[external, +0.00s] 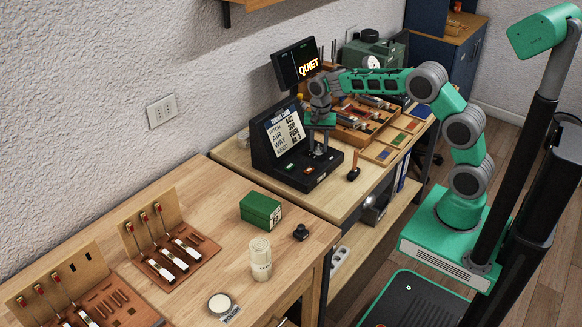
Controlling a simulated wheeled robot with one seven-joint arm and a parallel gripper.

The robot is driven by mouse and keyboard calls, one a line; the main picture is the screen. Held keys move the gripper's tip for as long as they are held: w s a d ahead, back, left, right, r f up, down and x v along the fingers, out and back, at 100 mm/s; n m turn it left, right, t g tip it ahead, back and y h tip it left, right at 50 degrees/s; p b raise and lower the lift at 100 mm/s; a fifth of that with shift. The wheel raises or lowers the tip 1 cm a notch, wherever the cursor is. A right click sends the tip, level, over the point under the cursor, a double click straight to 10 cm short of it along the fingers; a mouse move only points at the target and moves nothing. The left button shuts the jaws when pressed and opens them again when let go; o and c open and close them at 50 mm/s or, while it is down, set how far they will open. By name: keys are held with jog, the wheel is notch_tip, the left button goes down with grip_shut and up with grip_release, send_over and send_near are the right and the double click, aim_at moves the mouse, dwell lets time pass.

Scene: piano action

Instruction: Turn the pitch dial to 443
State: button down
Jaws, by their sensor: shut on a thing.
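My gripper (319,152) points straight down over the right part of the console's flat base. It is shut on a small knob there, which I take to be the pitch dial; the fingers hide most of it and any marks. A green button and a red button (309,170) sit on the base in front of the panel.
A dark screen (296,64) reading QUIET stands behind the console. A wooden rack of parts (362,118) lies to the right, close under my arm. A dark-handled tool (354,170) lies at the bench's front. The near bench holds a green box (260,210) and a pale cup (261,260).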

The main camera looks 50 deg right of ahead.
aim_at(319, 147)
jog(key=shift+m, duration=0.4)
jog(key=c, duration=1.1)
grip_release()
jog(key=shift+o, duration=0.2)
notch_tip(319, 147, up, 8)
jog(key=shift+f+b, duration=0.1)
jog(key=shift+b, duration=0.35)
